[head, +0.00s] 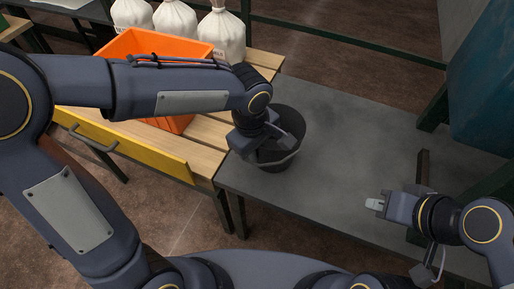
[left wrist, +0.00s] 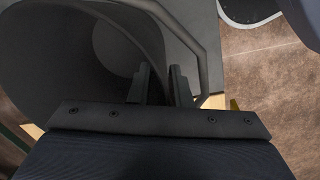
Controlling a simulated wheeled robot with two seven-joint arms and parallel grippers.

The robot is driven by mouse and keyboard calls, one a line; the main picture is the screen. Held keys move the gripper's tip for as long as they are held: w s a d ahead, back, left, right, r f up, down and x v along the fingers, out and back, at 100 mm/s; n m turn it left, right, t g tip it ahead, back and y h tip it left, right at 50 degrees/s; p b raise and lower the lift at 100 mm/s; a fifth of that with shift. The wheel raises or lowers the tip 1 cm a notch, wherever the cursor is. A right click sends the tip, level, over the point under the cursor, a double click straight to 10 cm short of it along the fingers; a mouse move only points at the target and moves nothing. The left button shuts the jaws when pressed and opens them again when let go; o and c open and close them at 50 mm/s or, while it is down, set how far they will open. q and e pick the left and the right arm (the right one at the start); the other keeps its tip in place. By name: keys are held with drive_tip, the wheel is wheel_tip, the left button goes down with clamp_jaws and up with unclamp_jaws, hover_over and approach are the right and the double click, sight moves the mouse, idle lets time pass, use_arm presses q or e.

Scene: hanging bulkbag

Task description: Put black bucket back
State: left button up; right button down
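The black bucket (head: 291,126) stands on the left end of the grey table, near its edge by the wooden bench. My left gripper (head: 266,148) is at the bucket's near left side in the head view, and my arm hides part of the bucket. In the left wrist view, the bucket's dark inside (left wrist: 75,65) fills the upper left. The left gripper's two fingers (left wrist: 160,86) are apart there, with the bucket's wall seeming to lie between them. A curved handle or rim shows beside them. My right gripper (head: 375,204) looks shut and empty above the right part of the table.
An orange crate (head: 135,44) sits on the wooden bench (head: 205,168), left of the table. Below it is a yellow drawer front (head: 120,146). Several white sacks (head: 221,36) stand behind. The middle of the grey table (head: 350,140) is clear. Green posts stand at the right.

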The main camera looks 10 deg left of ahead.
use_arm(q)
drive_tip(key=shift+o, duration=0.6)
drive_tip(key=shift+r+p, duration=0.35)
drive_tip(key=shift+r, duration=0.25)
wheel_tip(320, 180, up, 11)
drive_tip(key=s+p, duration=0.1)
drive_tip(key=p, duration=0.2)
drive_tip(key=s+a+f+m+t+h, duration=0.1)
drive_tip(key=s+a+m+t, duration=0.1)
drive_tip(key=s+a+m, duration=0.2)
drive_tip(key=s+a+f+m+t+h, duration=0.1)
drive_tip(key=s+a+m, duration=0.3)
drive_tip(key=s+a, duration=0.4)
drive_tip(key=a+f+t, duration=0.1)
drive_tip(key=a, duration=0.3)
drive_tip(key=shift+s+a+f+t+h, duration=0.25)
drive_tip(key=shift+s+a+t+h, duration=0.05)
drive_tip(key=shift+a+h, duration=0.1)
wheel_tip(320, 180, up, 21)
drive_tip(key=p, duration=2)
drive_tip(key=shift+f+p, duration=0.2)
drive_tip(key=shift+p, duration=0.2)
